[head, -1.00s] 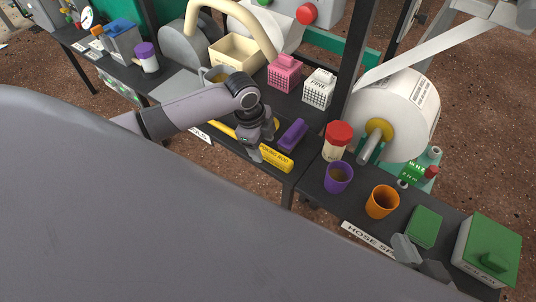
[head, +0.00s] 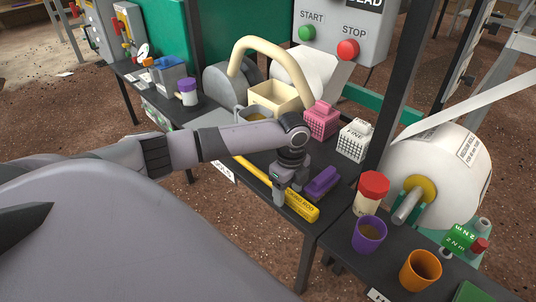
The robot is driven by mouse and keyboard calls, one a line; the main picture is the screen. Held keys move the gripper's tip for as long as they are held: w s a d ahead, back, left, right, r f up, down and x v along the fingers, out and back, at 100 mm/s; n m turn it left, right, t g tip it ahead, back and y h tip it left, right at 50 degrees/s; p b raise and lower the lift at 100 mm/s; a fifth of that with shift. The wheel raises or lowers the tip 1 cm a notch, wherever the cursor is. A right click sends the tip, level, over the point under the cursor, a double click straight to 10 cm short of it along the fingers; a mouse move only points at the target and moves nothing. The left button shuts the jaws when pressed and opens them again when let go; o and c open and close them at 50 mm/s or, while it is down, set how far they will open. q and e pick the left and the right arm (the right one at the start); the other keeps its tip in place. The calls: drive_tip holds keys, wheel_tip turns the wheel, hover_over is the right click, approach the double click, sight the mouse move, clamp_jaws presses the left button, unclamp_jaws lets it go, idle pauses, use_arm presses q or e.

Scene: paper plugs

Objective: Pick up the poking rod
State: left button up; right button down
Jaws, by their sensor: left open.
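The yellow poking rod (head: 302,207) lies along the front edge of the dark bench, its thick labelled handle at the right end. Its thinner shaft runs up and left, partly hidden behind my left arm and gripper. My left gripper (head: 280,196) points down at the rod, at the left end of the handle. It is open, and its fingers overlap the rod in the picture; I cannot tell whether they touch it. My right gripper is not in view.
A purple block (head: 323,182) lies close behind the handle. Pink (head: 321,120) and white (head: 355,140) baskets stand farther back. A red-lidded jar (head: 370,193), purple cup (head: 369,234) and orange cup (head: 421,270) stand to the right. A dark post (head: 408,80) rises behind the jar.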

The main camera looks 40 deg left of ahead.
use_arm(q)
drive_tip(key=shift+f, duration=0.55)
drive_tip(key=c, duration=1)
drive_tip(key=shift+c, duration=0.2)
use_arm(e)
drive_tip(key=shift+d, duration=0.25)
use_arm(q)
drive_tip(key=shift+r, duration=0.1)
